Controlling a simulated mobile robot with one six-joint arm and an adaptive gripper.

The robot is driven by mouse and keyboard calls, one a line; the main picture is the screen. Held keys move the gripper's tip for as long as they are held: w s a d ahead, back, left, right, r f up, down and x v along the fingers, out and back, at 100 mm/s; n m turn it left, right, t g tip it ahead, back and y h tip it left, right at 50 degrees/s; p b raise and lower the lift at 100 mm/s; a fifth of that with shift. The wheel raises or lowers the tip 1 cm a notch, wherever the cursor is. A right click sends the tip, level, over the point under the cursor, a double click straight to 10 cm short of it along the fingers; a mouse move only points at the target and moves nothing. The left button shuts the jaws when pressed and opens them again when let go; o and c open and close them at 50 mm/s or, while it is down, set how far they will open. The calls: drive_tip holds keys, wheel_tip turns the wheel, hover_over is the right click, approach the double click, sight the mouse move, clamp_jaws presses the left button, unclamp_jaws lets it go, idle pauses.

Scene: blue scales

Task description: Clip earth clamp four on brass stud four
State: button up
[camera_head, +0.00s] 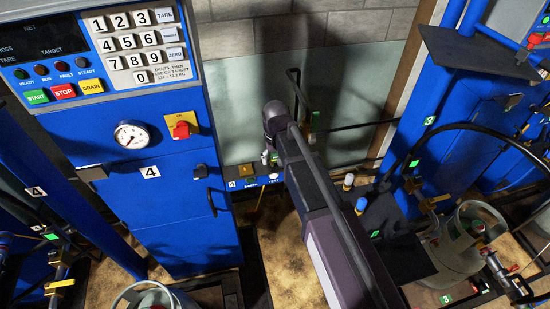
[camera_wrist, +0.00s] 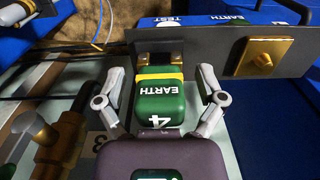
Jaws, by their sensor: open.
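The earth clamp four is a green block with a yellow band, marked EARTH and 4. It sits in the middle of the wrist view (camera_wrist: 160,98), its far end close against a dark panel with brass-coloured pieces behind it. My gripper (camera_wrist: 160,78) is open, one finger on each side of the clamp, with gaps visible beside it. A square brass plate with a raised brass middle, seemingly brass stud four (camera_wrist: 264,54), is on the panel to the right. The brass plate shows in the head view (camera_head: 247,170) left of my gripper (camera_head: 271,157), where the clamp is hardly discernible.
The panel's edge carries EARTH and TEST labels (camera_head: 273,180). The blue scale cabinet four (camera_head: 170,225) stands to the left, its keypad above. A gas cylinder (camera_head: 465,245) and scale three are to the right. A brass fitting (camera_wrist: 35,130) lies left in the wrist view.

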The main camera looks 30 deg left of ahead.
clamp_jaws()
drive_tip(key=shift+r, duration=0.25)
drive_tip(key=shift+r+p, duration=0.85)
drive_tip(key=shift+p, duration=0.25)
drive_tip(key=shift+r+p, duration=0.35)
drive_tip(key=shift+r+p, duration=1.4)
drive_tip(key=shift+r, duration=0.2)
drive_tip(key=shift+s+f, duration=0.1)
drive_tip(key=shift+f, duration=0.05)
